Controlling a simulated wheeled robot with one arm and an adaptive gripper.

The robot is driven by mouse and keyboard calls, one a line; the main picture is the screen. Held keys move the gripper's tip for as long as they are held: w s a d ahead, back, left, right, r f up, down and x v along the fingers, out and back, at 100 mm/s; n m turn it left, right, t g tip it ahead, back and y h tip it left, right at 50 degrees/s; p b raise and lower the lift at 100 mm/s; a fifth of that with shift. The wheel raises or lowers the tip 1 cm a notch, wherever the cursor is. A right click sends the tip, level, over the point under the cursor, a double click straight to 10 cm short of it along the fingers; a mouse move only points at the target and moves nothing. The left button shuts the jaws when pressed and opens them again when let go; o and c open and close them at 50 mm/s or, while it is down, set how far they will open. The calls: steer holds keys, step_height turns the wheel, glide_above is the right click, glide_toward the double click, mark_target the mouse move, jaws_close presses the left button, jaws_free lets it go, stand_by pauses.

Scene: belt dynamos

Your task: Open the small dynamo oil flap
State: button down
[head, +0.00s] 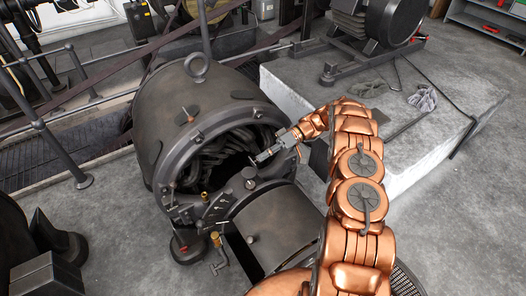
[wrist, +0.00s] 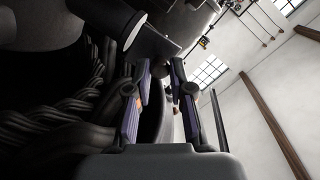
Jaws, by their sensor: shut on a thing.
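The dynamo (head: 195,100) is a large dark grey drum with a lifting ring on top and an open round end showing thick dark windings (head: 215,155). My gripper (head: 256,160) is at the right side of this opening, in front of the windings. In the wrist view my gripper (wrist: 160,66) has its two fingers close together around a thin dark part at the end bracket. This part looks like the small oil flap, but the fingers mostly hide it. I cannot tell how far the flap is tilted.
A curved dark cover (head: 275,225) lies below the opening, with brass fittings (head: 215,238) to its left. A concrete plinth (head: 370,110) bears another machine and gloves (head: 423,98). In the wrist view a pale-ended cylinder (wrist: 120,24) is close above the fingers.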

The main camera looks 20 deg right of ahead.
steer(key=shift+d+f+y+p, duration=0.2)
steer(key=shift+y+p, duration=0.1)
steer(key=shift+p, duration=0.95)
steer(key=c, duration=1)
jaws_free()
steer(key=shift+r, duration=0.15)
steer(key=shift+r, duration=4.9)
